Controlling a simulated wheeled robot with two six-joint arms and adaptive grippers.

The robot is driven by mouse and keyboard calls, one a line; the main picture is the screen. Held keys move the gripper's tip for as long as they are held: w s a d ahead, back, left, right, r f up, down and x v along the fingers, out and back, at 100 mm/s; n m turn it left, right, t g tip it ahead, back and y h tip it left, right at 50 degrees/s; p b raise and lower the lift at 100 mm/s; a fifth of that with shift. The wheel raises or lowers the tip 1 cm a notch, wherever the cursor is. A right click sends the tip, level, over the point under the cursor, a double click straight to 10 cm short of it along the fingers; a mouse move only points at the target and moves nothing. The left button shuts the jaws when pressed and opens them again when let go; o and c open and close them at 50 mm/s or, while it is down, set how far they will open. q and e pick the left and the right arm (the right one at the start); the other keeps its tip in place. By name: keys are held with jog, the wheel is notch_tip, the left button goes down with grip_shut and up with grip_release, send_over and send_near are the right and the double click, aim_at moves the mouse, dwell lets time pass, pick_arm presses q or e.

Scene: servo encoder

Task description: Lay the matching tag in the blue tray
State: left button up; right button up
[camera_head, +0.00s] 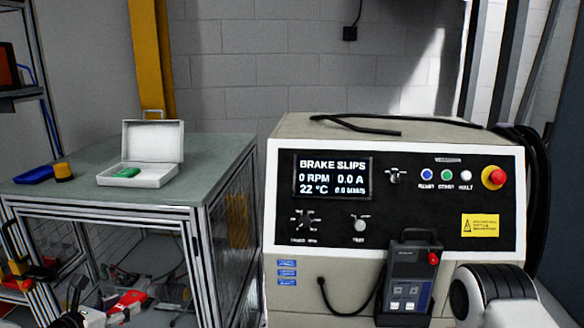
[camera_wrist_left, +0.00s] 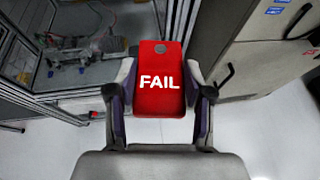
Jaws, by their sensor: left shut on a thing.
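My left gripper (camera_wrist_left: 160,92) is shut on a red tag (camera_wrist_left: 162,68) with FAIL in white letters and a grey dot near its far end. In the head view the gripper is low at the left, partly cut off and hard to make out. A blue tray (camera_head: 33,175) lies at the left of the grey-green table top. An open white box (camera_head: 152,178) stands to its right, with a green tag (camera_head: 127,172) inside. The machine's display (camera_head: 331,178) reads BRAKE SLIPS, 0 RPM, 0.0 A, 22 °C. My right gripper is out of view.
A small yellow-orange object (camera_head: 64,171) stands beside the blue tray. The table (camera_head: 215,157) has free room around the box. The beige machine (camera_head: 400,130) stands to its right, with a handheld device (camera_head: 408,280) on its front. The table's metal frame (camera_head: 200,255) is an obstacle.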

pick_arm(q)
jog(key=s+d+f+m+g+h+b, duration=0.2)
jog(key=s+d+f+m+h, duration=0.15)
jog(key=d+f, duration=0.4)
jog(key=s+d+f+m+g+h+b, duration=0.25)
jog(key=s+d+f, duration=0.25)
jog(key=f, duration=0.6)
jog(key=s+d+r+m+h, duration=0.2)
jog(key=s+d+r, duration=0.1)
jog(key=d+r, duration=0.3)
jog(key=shift+s+d+g, duration=0.35)
jog(key=shift+d, duration=0.45)
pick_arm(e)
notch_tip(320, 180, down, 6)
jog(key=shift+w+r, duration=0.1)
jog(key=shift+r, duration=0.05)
pick_arm(q)
jog(key=shift+w+a, duration=0.1)
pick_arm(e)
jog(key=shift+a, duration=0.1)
